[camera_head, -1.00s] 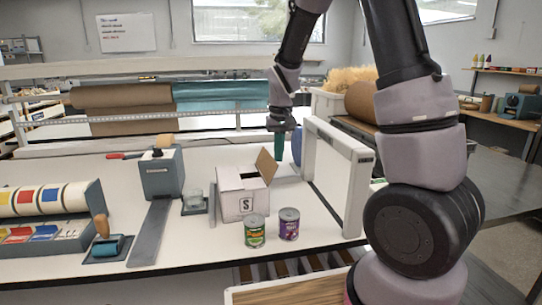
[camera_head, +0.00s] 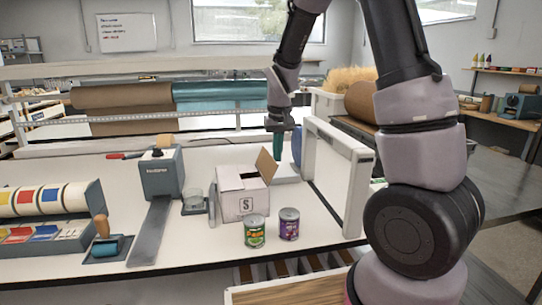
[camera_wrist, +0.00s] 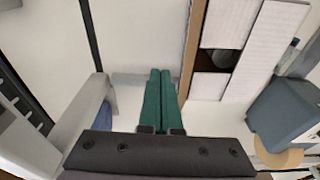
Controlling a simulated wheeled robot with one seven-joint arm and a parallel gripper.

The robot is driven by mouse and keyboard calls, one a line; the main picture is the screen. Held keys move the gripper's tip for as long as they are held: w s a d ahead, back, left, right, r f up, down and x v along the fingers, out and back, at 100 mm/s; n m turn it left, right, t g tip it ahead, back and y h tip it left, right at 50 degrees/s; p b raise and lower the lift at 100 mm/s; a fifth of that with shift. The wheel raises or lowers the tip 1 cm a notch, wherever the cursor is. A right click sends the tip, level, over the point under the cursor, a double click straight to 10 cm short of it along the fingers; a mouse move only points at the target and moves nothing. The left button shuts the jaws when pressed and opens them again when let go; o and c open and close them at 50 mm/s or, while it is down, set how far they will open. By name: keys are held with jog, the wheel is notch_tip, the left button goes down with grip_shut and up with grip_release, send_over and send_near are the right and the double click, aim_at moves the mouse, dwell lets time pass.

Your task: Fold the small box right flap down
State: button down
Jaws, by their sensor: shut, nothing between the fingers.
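The small white box (camera_head: 240,199) marked "S" stands on the white table. Its right flap (camera_head: 266,166) stands up, tilted outward, with its brown inner side showing. The other flaps lie folded in across the top, leaving a dark gap. In the wrist view the box (camera_wrist: 228,22) is at the upper right, with the brown edge of the raised flap (camera_wrist: 193,45) along its left side. My gripper (camera_head: 277,158) has green fingers, shut and empty, just to the right of the raised flap. The shut fingers (camera_wrist: 166,72) also show in the wrist view, apart from the flap.
Two cans, one green (camera_head: 254,231) and one purple (camera_head: 289,224), stand in front of the box. A white gate-like frame (camera_head: 352,190) stands to the right.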

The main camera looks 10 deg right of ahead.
jog(key=shift+s+a+r, duration=0.1)
jog(key=shift+a, duration=1.25)
jog(key=shift+s+a, duration=0.1)
jog(key=shift+a, duration=1.25)
jog(key=a, duration=0.1)
jog(key=a+f, duration=0.1)
jog(key=a, duration=0.1)
jog(key=shift+s, duration=0.1)
jog(key=shift+f, duration=0.1)
jog(key=shift+a+f, duration=0.35)
jog(key=shift+f, duration=0.55)
